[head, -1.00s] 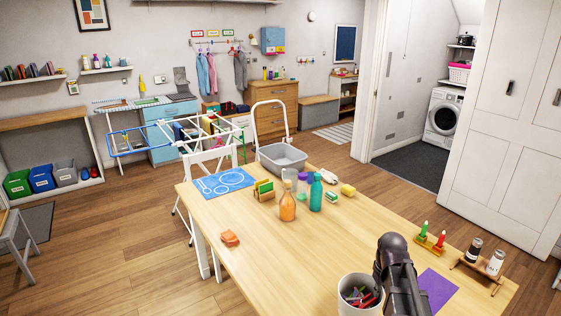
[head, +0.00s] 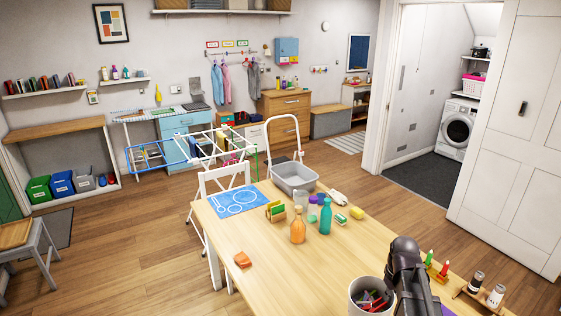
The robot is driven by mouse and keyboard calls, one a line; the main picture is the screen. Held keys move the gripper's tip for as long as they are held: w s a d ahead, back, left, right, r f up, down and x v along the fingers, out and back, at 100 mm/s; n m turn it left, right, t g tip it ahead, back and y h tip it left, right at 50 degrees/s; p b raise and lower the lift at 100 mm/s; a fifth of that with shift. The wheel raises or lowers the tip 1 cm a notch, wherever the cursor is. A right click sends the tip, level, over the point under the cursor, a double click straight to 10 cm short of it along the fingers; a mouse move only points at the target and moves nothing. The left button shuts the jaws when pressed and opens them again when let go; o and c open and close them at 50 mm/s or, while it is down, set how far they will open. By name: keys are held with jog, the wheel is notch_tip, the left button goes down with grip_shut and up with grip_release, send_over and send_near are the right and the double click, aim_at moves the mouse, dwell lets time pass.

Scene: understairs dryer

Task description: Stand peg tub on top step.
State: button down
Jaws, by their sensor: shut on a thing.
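The peg tub (head: 359,290) is a white round tub with red, green and dark pegs inside, upright at the bottom of the head view. My dark gripper (head: 392,302) is at its right side, shut on its rim or wall; the fingertips are mostly hidden. I cannot tell whether the tub touches the table. A white hoop rail (head: 284,117), seemingly of a step stool, rises beyond the table's far end. A grey basin (head: 294,184) is in front of the rail, and the top step cannot be made out.
The wooden table (head: 290,272) holds an orange bottle (head: 298,230), a teal bottle (head: 325,217), sponges, a blue mat (head: 238,200), candles and two jars at the right. A drying rack (head: 215,150) stands behind. Floor is free at left (head: 130,265) and beyond the table at right.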

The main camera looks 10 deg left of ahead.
jog(key=shift+r+p, duration=2.35)
jog(key=shift+r, duration=0.5)
jog(key=shift+s, duration=0.1)
